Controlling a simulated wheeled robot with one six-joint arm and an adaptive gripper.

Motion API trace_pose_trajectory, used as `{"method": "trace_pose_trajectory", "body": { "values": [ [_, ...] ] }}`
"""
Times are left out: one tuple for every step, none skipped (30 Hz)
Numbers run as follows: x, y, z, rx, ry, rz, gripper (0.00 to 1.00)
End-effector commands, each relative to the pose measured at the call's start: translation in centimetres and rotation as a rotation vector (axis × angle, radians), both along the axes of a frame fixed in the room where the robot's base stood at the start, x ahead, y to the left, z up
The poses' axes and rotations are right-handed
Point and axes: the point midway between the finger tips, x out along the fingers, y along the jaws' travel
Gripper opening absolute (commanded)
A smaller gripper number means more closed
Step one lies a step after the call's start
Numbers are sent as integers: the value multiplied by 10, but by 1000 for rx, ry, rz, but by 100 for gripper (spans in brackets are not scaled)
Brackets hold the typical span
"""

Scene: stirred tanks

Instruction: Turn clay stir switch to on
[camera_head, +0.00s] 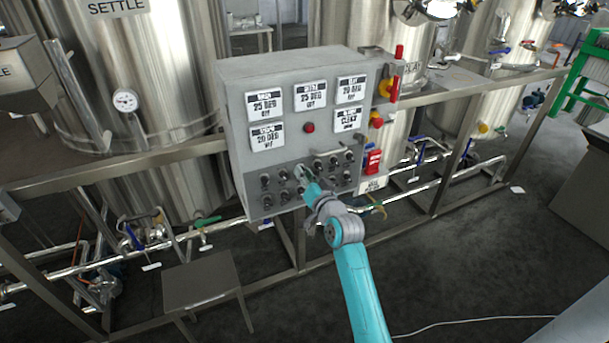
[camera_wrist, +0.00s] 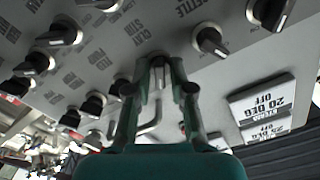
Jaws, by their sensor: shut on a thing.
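The clay stir switch (camera_wrist: 159,75), a dark knob with a light pointer, sits between my fingertips in the wrist view. A printed label reading CLAY STIR is on the grey panel just beyond it. My gripper (camera_wrist: 160,68) is shut on this knob, and the fingers partly hide it, so its exact setting is hard to read. In the head view my gripper (camera_head: 306,182) reaches the lower rows of knobs on the grey control box (camera_head: 237,135), and the held knob is hidden there.
Neighbouring knobs stand close by, including one (camera_wrist: 210,40) to the right in the wrist view. Display plates (camera_head: 267,103) are on the box's upper part. A red and yellow switch (camera_head: 386,87) is on its right side. Steel tanks (camera_head: 130,60) and pipes stand behind.

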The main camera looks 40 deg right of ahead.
Motion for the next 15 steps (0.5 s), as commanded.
{"method": "trace_pose_trajectory", "body": {
  "values": [
    [0, 0, 0, 0, 1, 1, 0],
    [0, 0, 0, 0, 1, 1, 25],
    [0, 0, 0, 0, 1, 1, 35],
    [0, 0, 0, 0, 1, 1, 35],
    [0, 0, 0, 0, 1, 1, 35],
    [0, 0, 0, 0, 1, 1, 35],
    [0, 0, 0, 0, 1, 1, 35],
    [0, 0, 0, 0, 1, 1, 35],
    [0, 0, 0, 0, 0, 0, 35],
    [0, 0, 0, 0, 0, 0, 35],
    [0, 0, 0, 0, 0, 0, 35],
    [0, 0, 0, 0, 0, 0, 35],
    [-1, 0, 0, -1, 0, 0, 35],
    [-2, 1, 0, 0, 0, 0, 35],
    [-5, 1, -1, 0, 1, 0, 35]
  ]
}}
